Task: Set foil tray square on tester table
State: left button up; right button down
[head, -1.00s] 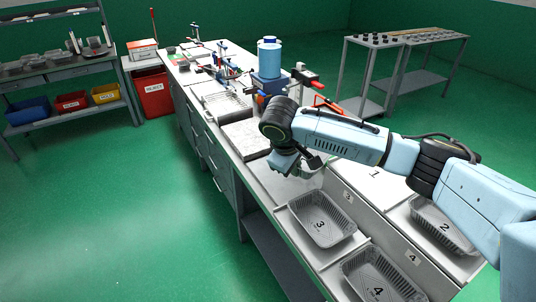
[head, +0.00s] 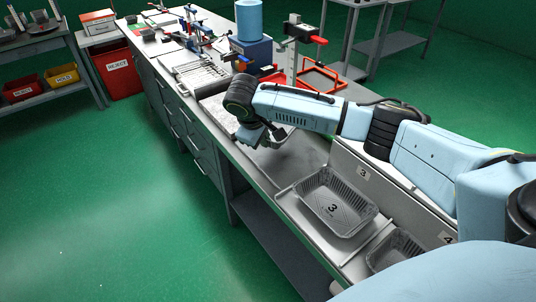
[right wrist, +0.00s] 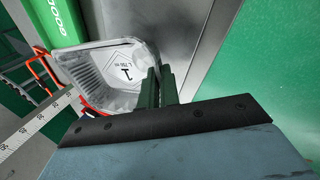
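A foil tray marked 1 (right wrist: 122,68) fills the upper left of the right wrist view. My right gripper (right wrist: 160,88) has its fingers close together at the tray's near wall, shut on it. In the head view my right gripper (head: 262,142) points down over the bench beside a pale speckled slab (head: 213,106). The tray (head: 284,134) is mostly hidden there behind my arm. Which surface is the tester table is not clear, and I cannot tell whether the tray touches anything below. My left gripper is not in view.
Foil tray 3 (head: 338,207) sits in a bay nearer me, with another foil tray (head: 394,250) beside it. A grey stand with a red handle (head: 298,32), an orange-red frame (head: 322,80) and a blue container (head: 249,20) stand behind my arm.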

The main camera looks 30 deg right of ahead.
notch_tip(320, 180, down, 6)
jog(key=shift+r+b, duration=0.15)
jog(key=shift+b, duration=0.25)
jog(key=c, duration=1.6)
grip_release()
jog(key=shift+c, duration=0.2)
